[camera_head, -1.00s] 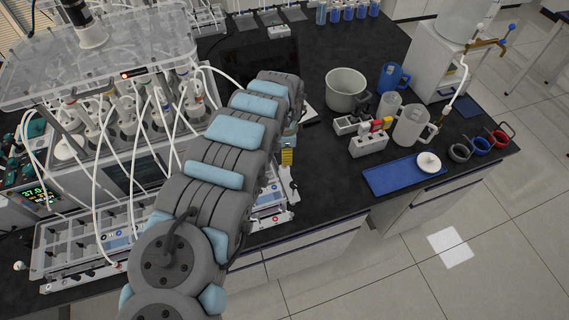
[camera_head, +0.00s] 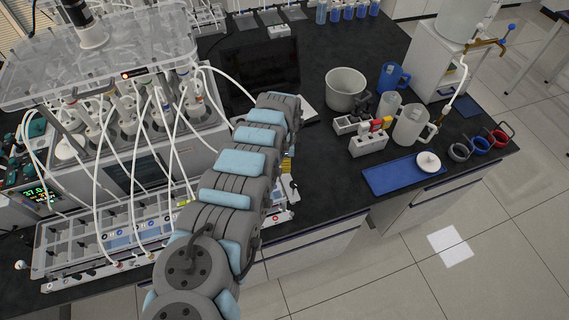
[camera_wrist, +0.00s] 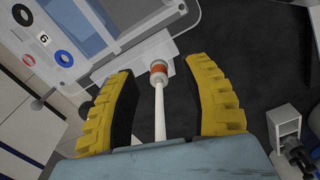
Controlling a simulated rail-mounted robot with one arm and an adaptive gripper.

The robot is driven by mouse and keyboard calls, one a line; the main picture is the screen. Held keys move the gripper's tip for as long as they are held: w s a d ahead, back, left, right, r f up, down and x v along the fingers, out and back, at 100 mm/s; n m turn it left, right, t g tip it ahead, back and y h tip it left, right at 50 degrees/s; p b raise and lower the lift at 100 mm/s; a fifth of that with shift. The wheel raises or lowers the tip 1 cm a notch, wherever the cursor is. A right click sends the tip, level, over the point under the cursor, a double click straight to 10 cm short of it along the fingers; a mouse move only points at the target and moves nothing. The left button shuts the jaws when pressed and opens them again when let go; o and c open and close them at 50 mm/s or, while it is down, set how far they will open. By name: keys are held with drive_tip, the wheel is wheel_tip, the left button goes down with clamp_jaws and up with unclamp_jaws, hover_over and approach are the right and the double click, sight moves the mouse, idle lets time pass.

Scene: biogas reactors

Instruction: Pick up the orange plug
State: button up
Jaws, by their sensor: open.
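The orange plug (camera_wrist: 158,68) shows in the wrist view as an orange band with a white cap, at the end of a white rod or tube that runs down between the fingers. My gripper (camera_wrist: 163,85) is open, with its yellow ribbed fingers on either side of the plug and visible gaps on both sides. In the head view my arm hides most of the gripper; only a bit of yellow finger (camera_head: 287,165) shows. The plug cannot be made out in the head view.
The reactor rack (camera_head: 110,240) with white hoses stands left of my arm. Black bench top lies bare between arm and tray.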

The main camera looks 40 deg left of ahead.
drive_tip(key=shift+f, duration=0.55)
drive_tip(key=shift+c, duration=0.2)
clamp_jaws()
drive_tip(key=shift+r, duration=0.15)
